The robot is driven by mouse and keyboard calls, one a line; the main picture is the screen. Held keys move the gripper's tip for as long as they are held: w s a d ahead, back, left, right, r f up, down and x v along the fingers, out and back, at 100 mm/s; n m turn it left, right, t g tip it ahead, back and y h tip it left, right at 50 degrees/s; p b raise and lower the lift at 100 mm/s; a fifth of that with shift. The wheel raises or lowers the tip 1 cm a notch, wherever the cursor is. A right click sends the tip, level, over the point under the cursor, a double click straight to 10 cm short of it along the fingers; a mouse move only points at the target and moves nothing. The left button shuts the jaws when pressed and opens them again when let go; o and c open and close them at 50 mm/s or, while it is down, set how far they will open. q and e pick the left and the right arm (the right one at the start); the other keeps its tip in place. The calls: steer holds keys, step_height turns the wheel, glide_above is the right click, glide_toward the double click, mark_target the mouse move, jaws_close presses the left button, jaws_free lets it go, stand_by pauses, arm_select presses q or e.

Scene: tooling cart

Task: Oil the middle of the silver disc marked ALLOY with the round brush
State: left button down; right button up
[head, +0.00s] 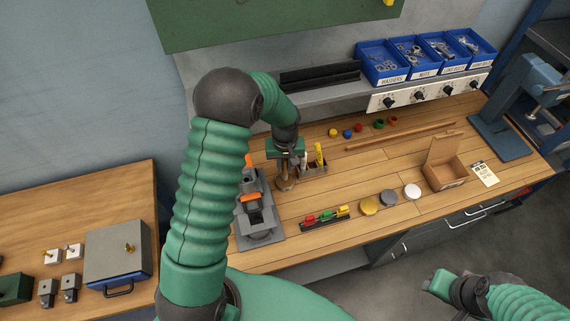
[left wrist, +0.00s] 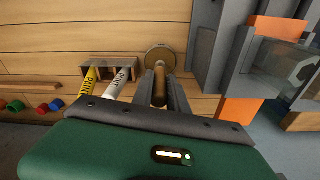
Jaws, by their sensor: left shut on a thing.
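My left gripper (head: 287,172) is shut on a brown handle, probably the round brush (left wrist: 160,88), above the bench beside a small wooden rack. Below the handle is a round brownish piece (left wrist: 161,57); I cannot tell whether it is a pot or part of the brush. Three discs lie apart to the right on the bench: a gold one (head: 369,205), a silver-grey one (head: 388,197) and a white one (head: 412,191). Their markings are too small to read. My right gripper (head: 440,284) is at the lower right, away from the bench; its jaws are unclear.
The rack (head: 314,169) holds a yellow and a white marker. A grey and orange fixture (head: 260,215) stands left of the gripper. Blue bins stand behind.

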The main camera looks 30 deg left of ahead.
arm_select(q)
steer(key=shift+f+b, duration=0.3)
steer(key=shift+f, duration=0.1)
steer(key=shift+f, duration=0.1)
stand_by(1.1)
step_height(320, 180, up, 7)
steer(key=p, duration=0.5)
steer(key=shift+p, duration=0.35)
stand_by(0.3)
